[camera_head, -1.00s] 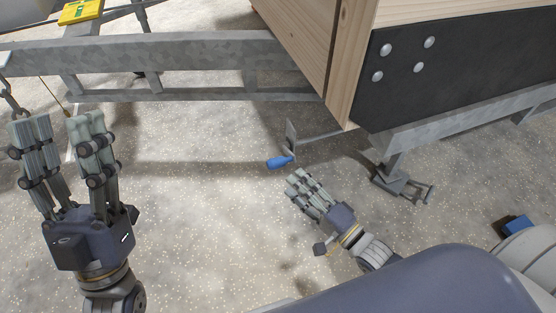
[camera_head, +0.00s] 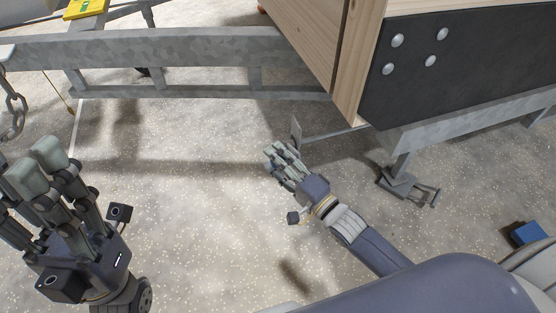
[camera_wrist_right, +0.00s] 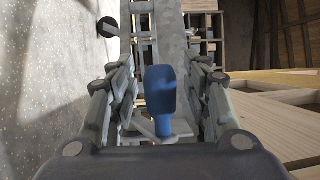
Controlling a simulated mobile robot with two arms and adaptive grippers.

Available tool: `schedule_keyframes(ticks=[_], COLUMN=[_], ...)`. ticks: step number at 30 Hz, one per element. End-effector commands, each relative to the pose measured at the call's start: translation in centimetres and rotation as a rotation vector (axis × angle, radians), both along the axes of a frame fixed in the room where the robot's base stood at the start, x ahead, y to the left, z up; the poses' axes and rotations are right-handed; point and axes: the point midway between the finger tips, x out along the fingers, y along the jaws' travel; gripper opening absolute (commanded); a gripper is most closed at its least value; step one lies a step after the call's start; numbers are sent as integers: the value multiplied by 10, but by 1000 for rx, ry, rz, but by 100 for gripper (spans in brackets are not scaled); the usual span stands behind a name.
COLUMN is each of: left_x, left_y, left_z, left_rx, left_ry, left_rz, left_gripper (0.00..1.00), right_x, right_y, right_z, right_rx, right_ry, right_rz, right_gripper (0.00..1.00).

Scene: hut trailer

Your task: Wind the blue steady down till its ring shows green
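The crank's blue handle (camera_wrist_right: 160,92) stands between the fingers of my right gripper in the right wrist view, with gaps on both sides. In the head view my right gripper (camera_head: 281,152) covers that handle. The crank's grey arm (camera_head: 296,131) shows just beyond the fingertips, at the end of a rod running under the trailer corner. The right gripper is open around the handle. A grey steady leg with its foot (camera_head: 398,183) stands on the floor under the trailer corner. I cannot make out a ring or its colour. My left gripper (camera_head: 36,166) is open and empty at the left.
The wooden hut body (camera_head: 355,65) and its black panel (camera_head: 450,70) overhang the crank. A galvanised frame rail (camera_head: 180,48) crosses behind. A chain (camera_head: 14,115) hangs at far left. A blue block (camera_head: 527,234) lies at right. The central floor is clear.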

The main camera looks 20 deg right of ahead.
Motion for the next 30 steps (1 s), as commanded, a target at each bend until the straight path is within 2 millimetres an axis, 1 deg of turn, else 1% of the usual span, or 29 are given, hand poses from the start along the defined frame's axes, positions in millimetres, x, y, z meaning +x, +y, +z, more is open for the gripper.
schedule_keyframes(ticks=[1,2,3,5,6,14,17,22,24,30], left_x=[0,0,0,0,0,0,0,1,3,5], left_y=[0,0,0,0,0,0,0,0,-1,-5], left_z=[0,0,0,0,0,-4,-11,-30,-18,-5], left_rx=[0,0,0,0,0,0,0,2,3,13], left_ry=[1,1,1,1,1,2,2,2,-58,-165], left_rz=[0,0,0,0,0,-1,-1,0,4,9], left_gripper=[45,45,45,45,45,45,45,45,45,45], right_x=[0,0,0,0,0,-1,-2,-4,-5,-9], right_y=[0,0,0,0,0,0,0,-1,-1,-1], right_z=[0,0,0,0,0,-3,-7,-16,-21,-34], right_rx=[0,0,0,0,0,1,2,4,6,11], right_ry=[0,0,0,0,0,-10,-33,-108,-150,-295], right_rz=[0,0,0,0,0,0,-1,-1,-2,-1], right_gripper=[31,25,16,2,0,0,0,0,0,0])
